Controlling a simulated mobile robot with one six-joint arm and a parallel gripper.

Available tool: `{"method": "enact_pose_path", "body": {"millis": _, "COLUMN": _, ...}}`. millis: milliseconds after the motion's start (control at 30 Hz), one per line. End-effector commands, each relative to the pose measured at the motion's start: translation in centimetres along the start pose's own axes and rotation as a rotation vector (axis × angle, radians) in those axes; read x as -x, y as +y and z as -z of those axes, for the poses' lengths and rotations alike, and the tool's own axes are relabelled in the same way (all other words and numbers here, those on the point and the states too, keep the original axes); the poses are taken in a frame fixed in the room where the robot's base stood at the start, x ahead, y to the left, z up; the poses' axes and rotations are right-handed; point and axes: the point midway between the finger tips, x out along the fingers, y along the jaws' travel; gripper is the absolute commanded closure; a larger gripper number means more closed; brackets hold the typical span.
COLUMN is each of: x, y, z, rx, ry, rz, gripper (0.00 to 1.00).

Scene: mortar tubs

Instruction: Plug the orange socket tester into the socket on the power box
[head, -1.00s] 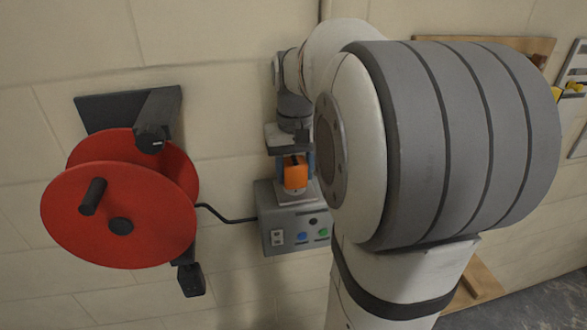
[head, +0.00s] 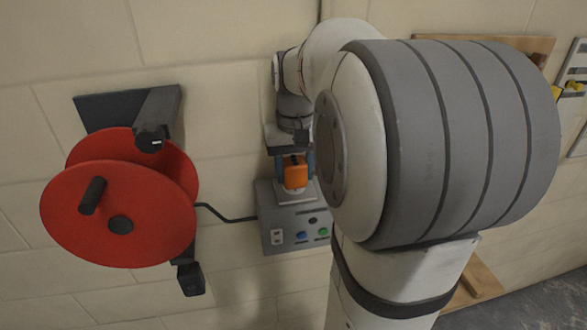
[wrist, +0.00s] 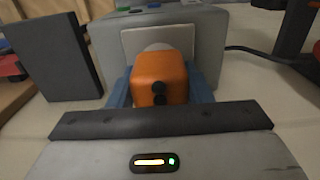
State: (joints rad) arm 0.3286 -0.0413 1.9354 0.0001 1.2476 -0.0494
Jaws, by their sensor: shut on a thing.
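The orange socket tester (head: 296,172) is held between the blue fingers of my gripper (head: 296,176), just above the power box. I cannot tell whether the tester touches the socket.
A red cable reel (head: 120,210) hangs on the wall left of the box, and a black cable (head: 228,217) joins them. In the wrist view a dark panel (wrist: 55,58) stands left of the box. My own arm hides much of the right side in the head view.

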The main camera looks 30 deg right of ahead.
Motion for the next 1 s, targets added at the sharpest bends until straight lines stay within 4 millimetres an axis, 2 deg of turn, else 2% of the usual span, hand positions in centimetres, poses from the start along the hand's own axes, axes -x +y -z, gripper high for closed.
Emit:
{"method": "enact_pose_path", "body": {"millis": 467, "x": -1.06, "y": -0.02, "z": 0.00, "rx": 0.000, "ry": 0.000, "rz": 0.000, "gripper": 0.75}}
{"method": "enact_pose_path", "body": {"millis": 500, "x": -1.07, "y": -0.02, "z": 0.00, "rx": 0.000, "ry": 0.000, "rz": 0.000, "gripper": 0.54}}
{"method": "enact_pose_path", "body": {"millis": 800, "x": -1.00, "y": -0.03, "z": 0.00, "rx": 0.001, "ry": 0.000, "rz": 0.000, "gripper": 0.29}}
{"method": "enact_pose_path", "body": {"millis": 1000, "x": -1.00, "y": -0.03, "z": 0.00, "rx": 0.001, "ry": 0.000, "rz": 0.000, "gripper": 0.29}}
